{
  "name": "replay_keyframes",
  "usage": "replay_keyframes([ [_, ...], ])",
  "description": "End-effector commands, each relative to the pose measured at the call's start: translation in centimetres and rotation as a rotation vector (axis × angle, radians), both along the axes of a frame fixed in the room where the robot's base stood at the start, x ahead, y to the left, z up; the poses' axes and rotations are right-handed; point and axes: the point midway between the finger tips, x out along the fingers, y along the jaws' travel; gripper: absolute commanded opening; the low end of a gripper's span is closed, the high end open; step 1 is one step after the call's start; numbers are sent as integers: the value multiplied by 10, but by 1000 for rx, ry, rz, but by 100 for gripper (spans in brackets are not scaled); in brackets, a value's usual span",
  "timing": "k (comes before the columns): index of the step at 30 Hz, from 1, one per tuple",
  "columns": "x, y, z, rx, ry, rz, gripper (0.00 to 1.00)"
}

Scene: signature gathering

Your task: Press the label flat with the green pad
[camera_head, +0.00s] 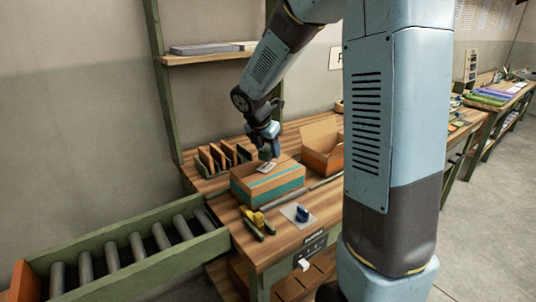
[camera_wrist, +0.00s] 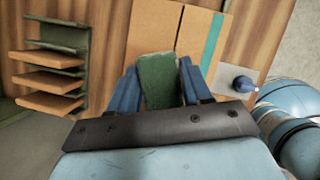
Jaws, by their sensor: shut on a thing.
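My gripper (camera_head: 269,148) is shut on the green pad (camera_wrist: 158,80), which sits between its two blue fingers in the wrist view. The gripper points down over the top of a closed cardboard box (camera_head: 262,188) with a teal stripe. The box top also shows beyond the pad in the wrist view (camera_wrist: 193,32). A pale label (camera_head: 266,167) lies on the box top, just below the fingertips in the head view. The label is not seen in the wrist view. I cannot tell whether the pad touches it.
An open carton (camera_head: 322,150) stands to the right of the box. A rack of upright brown pieces (camera_head: 220,157) is behind left. A blue-handled item (camera_head: 302,214) on a white plate and a yellow item (camera_head: 254,218) lie in front. A roller conveyor (camera_head: 120,255) runs at lower left.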

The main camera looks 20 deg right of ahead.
Motion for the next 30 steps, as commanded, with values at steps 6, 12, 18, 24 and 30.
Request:
replay_keyframes([
  [6,0,0,15,1,-2,0,24],
  [12,0,0,28,0,-2,-1,24],
  [18,0,0,39,0,-1,0,24],
  [24,0,0,41,0,0,0,24],
  [30,0,0,41,0,0,0,24],
])
